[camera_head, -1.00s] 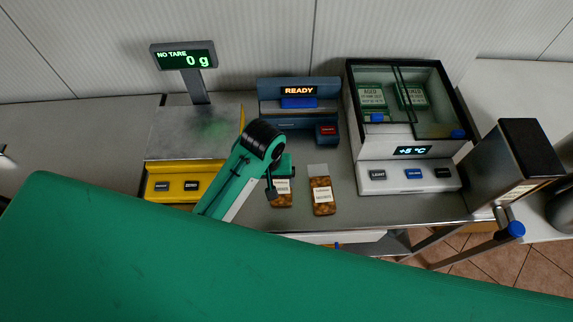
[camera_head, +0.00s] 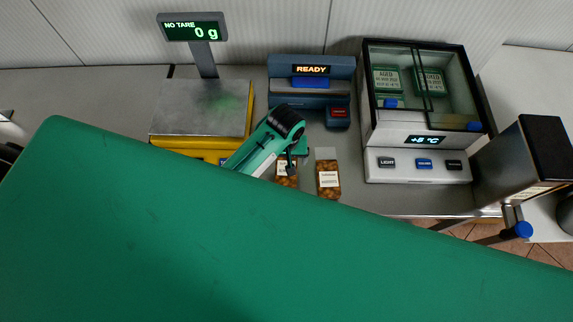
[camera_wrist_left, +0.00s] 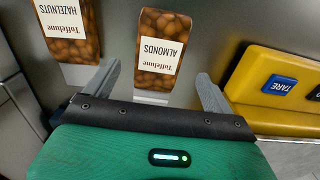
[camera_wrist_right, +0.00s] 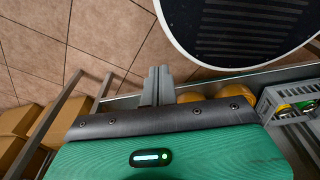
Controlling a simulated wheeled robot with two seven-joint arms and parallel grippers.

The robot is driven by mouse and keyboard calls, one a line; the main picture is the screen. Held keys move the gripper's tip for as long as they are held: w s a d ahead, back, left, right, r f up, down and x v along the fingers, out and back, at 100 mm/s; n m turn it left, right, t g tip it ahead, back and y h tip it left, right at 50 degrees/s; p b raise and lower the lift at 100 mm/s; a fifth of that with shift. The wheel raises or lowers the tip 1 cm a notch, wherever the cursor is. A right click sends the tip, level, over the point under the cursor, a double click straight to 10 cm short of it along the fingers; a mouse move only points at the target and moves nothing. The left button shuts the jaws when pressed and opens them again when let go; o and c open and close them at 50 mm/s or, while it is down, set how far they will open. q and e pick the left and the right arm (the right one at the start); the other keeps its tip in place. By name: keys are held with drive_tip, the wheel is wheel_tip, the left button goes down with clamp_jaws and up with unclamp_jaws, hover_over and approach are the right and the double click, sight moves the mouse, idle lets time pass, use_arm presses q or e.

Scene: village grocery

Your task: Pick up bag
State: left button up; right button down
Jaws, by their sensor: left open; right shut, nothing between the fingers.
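Two bags of brown nuts lie on the metal counter. The almonds bag (camera_wrist_left: 162,45) shows a white label in the left wrist view; it is partly covered by my arm in the head view (camera_head: 286,178). The hazelnuts bag (camera_head: 328,178) lies to its right, and left of it in the left wrist view (camera_wrist_left: 72,30). My left gripper (camera_wrist_left: 158,72) is open, with a finger on either side of the almonds bag in the picture; I cannot tell the remaining height or any contact. My right gripper (camera_wrist_right: 158,88) is shut and empty, away from the bags.
A yellow scale (camera_head: 200,108) reading 0 g stands left. A blue machine (camera_head: 312,98) showing READY stands behind the bags. A glass-topped cooler (camera_head: 418,165) stands right. The right wrist view shows a tiled floor (camera_wrist_right: 110,30), cardboard boxes (camera_wrist_right: 25,130) and a grey crate (camera_wrist_right: 290,100).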

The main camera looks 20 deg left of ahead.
sight(286, 164)
use_arm(q)
drive_tip(key=f+p, duration=0.1)
drive_tip(key=f, duration=0.3)
drive_tip(key=shift+w+p, duration=0.2)
drive_tip(key=shift+p, duration=0.2)
drive_tip(key=shift+f, duration=0.25)
drive_tip(key=c, duration=1)
drive_tip(key=shift+c, duration=1.1)
use_arm(e)
drive_tip(key=shift+s+r, duration=1)
